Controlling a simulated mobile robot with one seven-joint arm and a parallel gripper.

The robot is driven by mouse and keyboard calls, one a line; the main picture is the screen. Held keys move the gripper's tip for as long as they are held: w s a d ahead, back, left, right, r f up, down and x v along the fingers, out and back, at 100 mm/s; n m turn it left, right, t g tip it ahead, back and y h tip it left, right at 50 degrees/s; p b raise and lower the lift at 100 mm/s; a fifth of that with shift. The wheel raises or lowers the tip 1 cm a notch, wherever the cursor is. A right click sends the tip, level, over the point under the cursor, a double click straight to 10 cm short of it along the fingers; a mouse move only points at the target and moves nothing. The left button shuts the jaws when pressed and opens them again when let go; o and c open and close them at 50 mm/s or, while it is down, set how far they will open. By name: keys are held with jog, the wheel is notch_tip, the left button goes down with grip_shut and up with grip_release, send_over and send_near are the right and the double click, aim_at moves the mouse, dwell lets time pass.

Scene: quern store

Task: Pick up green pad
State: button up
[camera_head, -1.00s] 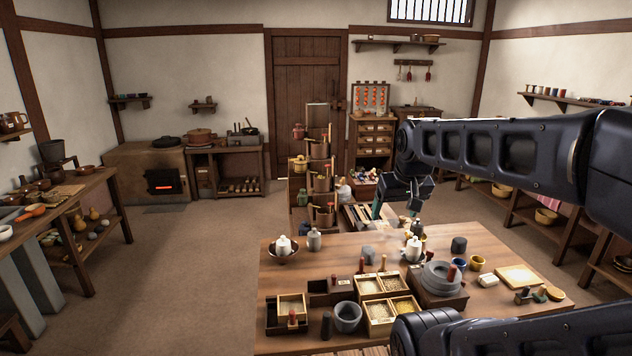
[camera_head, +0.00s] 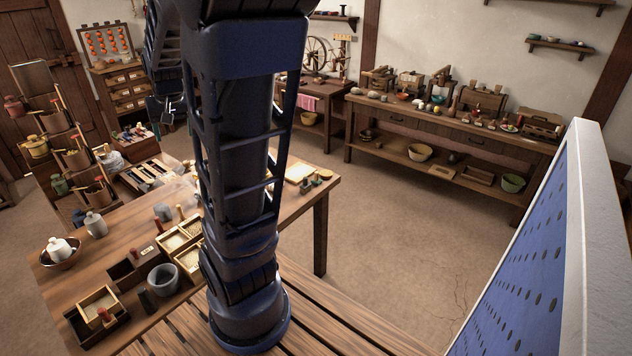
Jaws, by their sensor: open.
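I cannot make out a green pad for certain. Small dark greenish items (camera_head: 308,185) lie by a pale board (camera_head: 299,173) at the right end of the work table, too small to name. My gripper (camera_head: 165,118) is small and dark at the upper left, in the air beyond the table, with its jaws open and nothing seen between them. My arm stands across the picture and hides the middle of the table.
The work table (camera_head: 215,186) carries a grey bowl (camera_head: 164,279), grain boxes (camera_head: 176,239) and white jars. A long bench (camera_head: 440,128) with several tools runs along the far wall. A blue perforated panel (camera_head: 530,260) stands close at right. Floor between is clear.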

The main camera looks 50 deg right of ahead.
jog(key=w+d+f+m+h, duration=0.1)
jog(key=w+d+f+m, duration=0.15)
jog(key=d, duration=0.45)
jog(key=w+d+f+m, duration=0.1)
jog(key=w+d+f, duration=0.25)
jog(key=d, duration=0.35)
jog(key=m+g+h, duration=0.3)
jog(key=m+g, duration=0.1)
jog(key=m, duration=0.4)
send_near(317, 172)
jog(key=x, duration=0.2)
jog(key=shift+x, duration=5.2)
jog(key=shift+a, duration=0.15)
jog(key=c, duration=1.1)
